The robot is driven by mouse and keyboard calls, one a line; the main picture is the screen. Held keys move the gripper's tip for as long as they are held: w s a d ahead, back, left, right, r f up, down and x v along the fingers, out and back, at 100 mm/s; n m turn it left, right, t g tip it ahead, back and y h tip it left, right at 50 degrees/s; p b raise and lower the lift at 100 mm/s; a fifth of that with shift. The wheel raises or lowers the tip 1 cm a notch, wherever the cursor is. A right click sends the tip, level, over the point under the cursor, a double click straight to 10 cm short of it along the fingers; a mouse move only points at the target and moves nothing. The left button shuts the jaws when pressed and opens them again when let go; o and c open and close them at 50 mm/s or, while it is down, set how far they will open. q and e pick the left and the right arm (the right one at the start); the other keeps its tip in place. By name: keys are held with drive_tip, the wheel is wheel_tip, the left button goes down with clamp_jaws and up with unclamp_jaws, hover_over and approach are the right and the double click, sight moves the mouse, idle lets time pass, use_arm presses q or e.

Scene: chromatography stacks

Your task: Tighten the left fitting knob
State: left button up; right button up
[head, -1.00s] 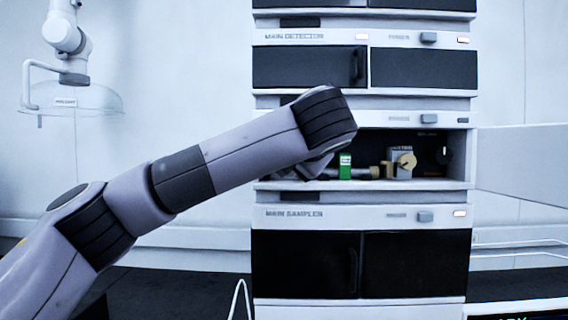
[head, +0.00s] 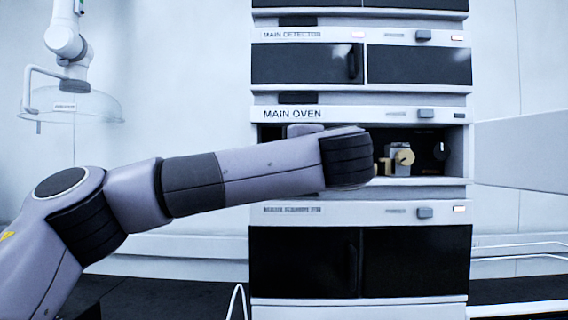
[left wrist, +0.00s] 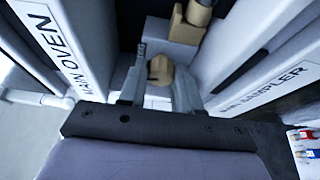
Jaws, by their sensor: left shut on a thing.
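In the left wrist view my left gripper (left wrist: 159,82) is shut with its two fingers on either side of a small tan fitting knob (left wrist: 160,68). In the head view the gripper and this knob are hidden behind my left arm, which reaches across the open MAIN OVEN bay (head: 460,150). A second, brass-coloured round knob (head: 404,157) on a grey block shows in the bay, right of my arm. My right gripper is in neither view.
The oven door (head: 520,150) stands open to the right. The MAIN DETECTOR (head: 310,65) is above the bay and the MAIN SAMPLER (head: 300,260) below. In the left wrist view another tan piece (left wrist: 198,14) lies beyond the knob. Red- and blue-capped items (left wrist: 306,145) show at lower right.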

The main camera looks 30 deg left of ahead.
use_arm(q)
drive_tip(key=shift+m, duration=0.5)
drive_tip(key=o, duration=0.8)
drive_tip(key=shift+d, duration=0.1)
